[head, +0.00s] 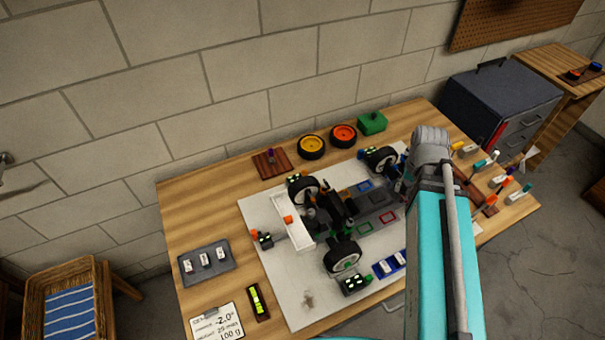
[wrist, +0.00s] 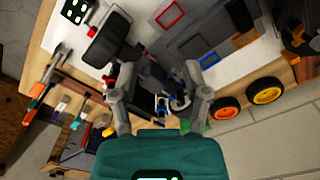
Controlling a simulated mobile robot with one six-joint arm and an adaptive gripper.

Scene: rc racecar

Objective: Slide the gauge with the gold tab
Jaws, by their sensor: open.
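The RC car chassis (head: 372,207) stands on a pale mat on the bench. I cannot make out for sure a gauge with a gold tab. A small gold-orange piece (wrist: 243,40) shows on the chassis in the wrist view, apart from my fingers. My gripper (wrist: 157,80) is open, with its two grey fingers spread over dark chassis parts and small blue pieces (wrist: 181,101). Nothing is seen held between them. In the head view my arm hides the gripper and the chassis's right end.
The mat (head: 262,215) covers the bench middle. A white wing (head: 290,223) is at the car's left end. Yellow (head: 311,147) and orange (head: 343,136) wheels lie at the back. A card (head: 217,323) and a yellow level (head: 257,300) lie front left. Several tools crowd the right.

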